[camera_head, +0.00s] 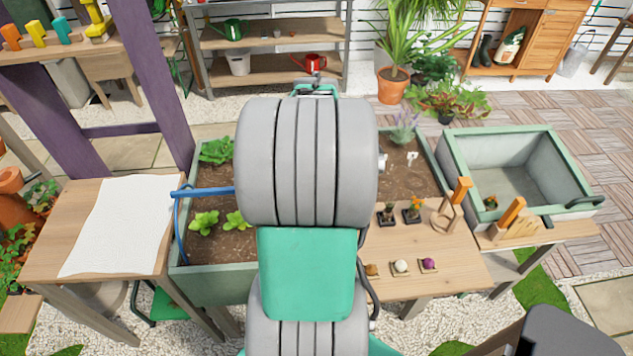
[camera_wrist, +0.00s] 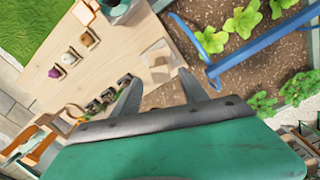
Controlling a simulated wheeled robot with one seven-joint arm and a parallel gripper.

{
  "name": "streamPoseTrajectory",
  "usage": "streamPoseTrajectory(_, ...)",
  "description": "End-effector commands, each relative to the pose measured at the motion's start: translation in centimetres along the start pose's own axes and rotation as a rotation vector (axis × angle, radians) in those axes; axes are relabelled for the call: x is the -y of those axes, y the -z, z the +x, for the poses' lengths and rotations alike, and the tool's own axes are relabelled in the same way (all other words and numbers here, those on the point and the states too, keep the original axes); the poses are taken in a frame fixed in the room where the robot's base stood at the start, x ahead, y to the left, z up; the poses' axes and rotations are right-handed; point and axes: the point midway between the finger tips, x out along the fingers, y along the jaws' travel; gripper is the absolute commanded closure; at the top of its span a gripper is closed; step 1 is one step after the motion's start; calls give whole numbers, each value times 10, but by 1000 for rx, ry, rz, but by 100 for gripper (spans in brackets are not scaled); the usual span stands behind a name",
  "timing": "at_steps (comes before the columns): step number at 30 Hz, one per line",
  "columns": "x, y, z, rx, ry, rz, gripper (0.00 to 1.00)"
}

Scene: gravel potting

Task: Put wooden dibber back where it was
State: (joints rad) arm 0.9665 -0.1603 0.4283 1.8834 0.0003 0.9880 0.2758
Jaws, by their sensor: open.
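My gripper (camera_wrist: 160,76) is open in the wrist view, with nothing seen between its fingers. It hangs over the planter's edge and the wooden table; my arm hides it in the head view. I cannot clearly tell which thing is the wooden dibber. An orange-handled wooden piece (camera_head: 462,190) stands at the table's right back. Another orange handle (camera_head: 512,212) rises from a slatted wooden holder (camera_head: 518,231) further right. Orange and wooden pieces (camera_wrist: 40,150) also show at lower left in the wrist view. A pale square piece (camera_wrist: 157,62) lies beyond my fingertips.
The wooden table (camera_head: 440,262) holds small potted plants (camera_head: 411,214) and a row of small items (camera_head: 401,266). The soil planter (camera_head: 205,284) has a blue bar (camera_head: 205,191) over it. A green-rimmed basin (camera_head: 515,165) stands right.

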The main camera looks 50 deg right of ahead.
Motion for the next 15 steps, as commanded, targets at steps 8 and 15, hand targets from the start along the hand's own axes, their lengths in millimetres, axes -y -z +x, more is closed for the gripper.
streamPoseTrajectory(8, 0, -1, -30, 1, 0, -2, 49)
streamPoseTrajectory(15, 88, -69, -55, -88, 36, -376, 49)
